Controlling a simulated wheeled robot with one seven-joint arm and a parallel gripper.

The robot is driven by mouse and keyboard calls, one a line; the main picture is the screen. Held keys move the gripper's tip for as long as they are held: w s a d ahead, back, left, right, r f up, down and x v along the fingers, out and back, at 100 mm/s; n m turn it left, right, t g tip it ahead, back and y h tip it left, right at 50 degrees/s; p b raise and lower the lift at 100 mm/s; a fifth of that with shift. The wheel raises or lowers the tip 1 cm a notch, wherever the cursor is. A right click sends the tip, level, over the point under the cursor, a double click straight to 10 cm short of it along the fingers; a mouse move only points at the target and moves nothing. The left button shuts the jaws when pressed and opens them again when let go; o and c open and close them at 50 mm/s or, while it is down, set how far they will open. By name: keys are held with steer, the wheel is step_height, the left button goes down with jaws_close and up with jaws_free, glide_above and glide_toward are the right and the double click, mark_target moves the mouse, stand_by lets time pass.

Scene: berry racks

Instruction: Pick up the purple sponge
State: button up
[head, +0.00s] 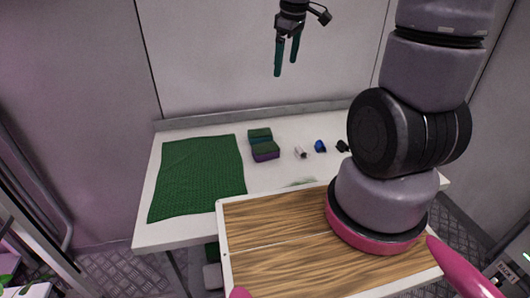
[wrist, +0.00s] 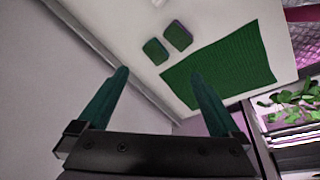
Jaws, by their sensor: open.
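The purple sponge (head: 266,154) lies on the white table with a dark green top and a purple side, just right of the green mat. A second sponge (head: 260,135), green-topped with a darker greenish side, lies right behind it, nearer the wall. In the wrist view the purple sponge appears to be the one farther from the wall (wrist: 178,36), with the other sponge (wrist: 155,50) beside it. My gripper (head: 285,68) is open and empty, high above the table near the back wall. In the wrist view its teal fingers (wrist: 160,73) are spread apart with nothing between them.
The green mat (head: 198,178) covers the table's left part. Right of the sponges lie a small whitish item (head: 301,152), a blue item (head: 320,146) and a black item (head: 343,146). A raised edge (head: 240,118) runs along the table's back. Leafy plants (wrist: 300,92) show at right in the wrist view.

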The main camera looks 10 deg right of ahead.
steer(key=w+a+f+n+g, duration=0.1)
steer(key=w+f+n, duration=0.15)
steer(key=f, duration=0.35)
steer(key=w+a+f+n+g, duration=0.1)
steer(key=w+f+n, duration=0.1)
steer(key=f+n, duration=0.35)
steer(key=n, duration=0.3)
glide_above(266, 147)
steer(key=shift+g, duration=0.4)
step_height(266, 147, down, 14)
steer(key=shift+w+d+f, duration=0.15)
steer(key=shift+f, duration=0.1)
steer(key=shift+a+f, duration=0.2)
steer(key=shift+f, duration=2.7)
steer(key=c, duration=1.2)
